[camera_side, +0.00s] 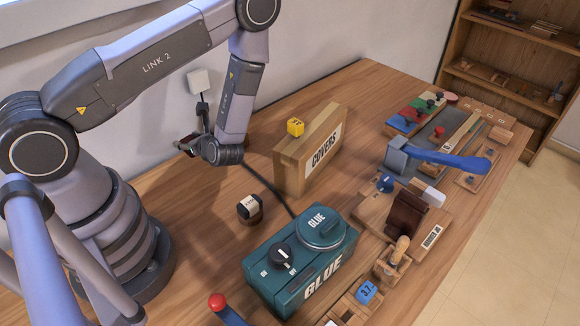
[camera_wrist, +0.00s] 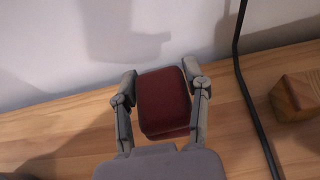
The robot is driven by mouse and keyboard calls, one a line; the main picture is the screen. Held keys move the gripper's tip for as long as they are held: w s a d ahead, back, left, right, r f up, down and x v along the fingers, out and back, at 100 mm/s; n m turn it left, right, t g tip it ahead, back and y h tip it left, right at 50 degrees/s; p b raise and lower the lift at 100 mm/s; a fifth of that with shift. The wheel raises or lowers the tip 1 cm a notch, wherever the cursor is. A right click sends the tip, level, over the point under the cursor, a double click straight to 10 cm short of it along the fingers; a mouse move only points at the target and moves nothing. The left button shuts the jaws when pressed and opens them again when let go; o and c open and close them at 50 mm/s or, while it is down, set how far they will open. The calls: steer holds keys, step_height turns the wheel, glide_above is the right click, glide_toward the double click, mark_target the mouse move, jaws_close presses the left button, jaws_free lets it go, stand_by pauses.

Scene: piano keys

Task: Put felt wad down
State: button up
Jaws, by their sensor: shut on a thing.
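My gripper (camera_wrist: 160,92) is shut on a dark red, rounded block, the felt wad (camera_wrist: 163,104), with one finger at each side of it. In the wrist view the wad shows in front of the pale wall and the wooden bench top (camera_wrist: 60,135). I cannot tell exactly how high it is above the bench. In the side view my gripper (camera_side: 188,145) is near the wall at the back, left of the box marked COVERS. The wad is small and dark there, partly hidden by the gripper.
A small dark round pot (camera_side: 250,208) and a teal GLUE box (camera_side: 300,262) stand in front. A black cable (camera_side: 268,186) crosses the bench. Tools and coloured pads crowd the right. Bare wood lies around the small pot.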

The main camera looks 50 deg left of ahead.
mark_target(195, 165)
steer(key=shift+f, duration=2.3)
steer(key=shift+f, duration=0.6)
steer(key=o, duration=0.7)
steer(key=shift+o, duration=0.2)
steer(key=shift+r, duration=0.1)
